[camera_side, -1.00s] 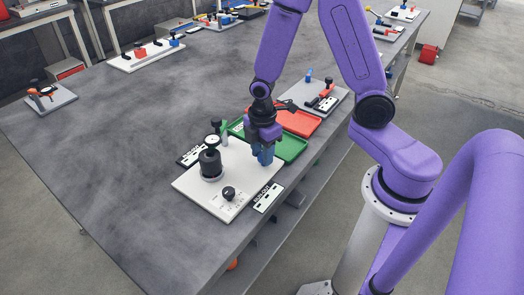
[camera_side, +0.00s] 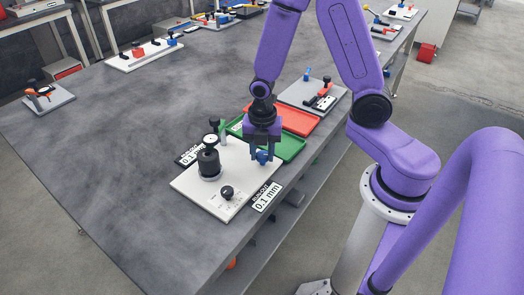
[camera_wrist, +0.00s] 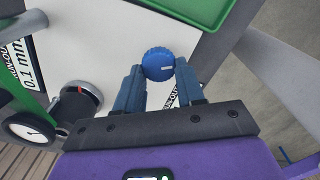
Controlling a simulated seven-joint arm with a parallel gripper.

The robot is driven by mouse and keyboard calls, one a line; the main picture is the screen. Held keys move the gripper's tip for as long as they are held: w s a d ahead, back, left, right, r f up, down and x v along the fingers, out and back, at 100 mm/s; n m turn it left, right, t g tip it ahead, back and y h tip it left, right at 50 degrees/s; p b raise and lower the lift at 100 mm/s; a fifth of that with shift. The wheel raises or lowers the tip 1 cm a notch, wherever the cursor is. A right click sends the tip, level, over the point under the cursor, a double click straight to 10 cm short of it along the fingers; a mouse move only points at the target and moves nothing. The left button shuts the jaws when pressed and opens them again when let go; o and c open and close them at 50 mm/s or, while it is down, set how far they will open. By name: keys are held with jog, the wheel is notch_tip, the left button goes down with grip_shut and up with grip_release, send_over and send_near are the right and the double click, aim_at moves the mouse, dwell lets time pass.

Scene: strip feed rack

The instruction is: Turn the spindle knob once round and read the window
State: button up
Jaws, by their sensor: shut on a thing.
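The blue spindle knob (camera_side: 263,157) stands at the back right of the white plate (camera_side: 232,208). My gripper (camera_side: 262,154) points down and is shut on the knob. A readout window (camera_side: 266,196) on the plate's right reads "RUN-OUT 0.1 mm". A second window (camera_side: 189,154) at its far left shows the same wording, which is also partly visible in the wrist view (camera_wrist: 20,62).
A dark cylinder (camera_side: 209,163) with a round dial (camera_side: 211,139) above it stands on the plate. A small black knob (camera_side: 227,192) is near the front. Green (camera_side: 290,149) and red (camera_side: 299,119) trays lie behind.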

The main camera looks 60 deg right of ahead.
aim_at(263, 156)
dwell(0.3)
jog(key=o, duration=1)
jog(key=shift+o, duration=0.2)
notch_tip(263, 156, up, 18)
jog(key=shift+f, duration=0.25)
jog(key=s+a+f+m, duration=0.1)
jog(key=s+m, duration=0.4)
jog(key=s, duration=0.4)
jog(key=s+a+f+m, duration=0.1)
jog(key=s+m, duration=0.5)
jog(key=s, duration=0.3)
jog(key=shift+a+f, duration=0.35)
jog(key=shift+f, duration=0.05)
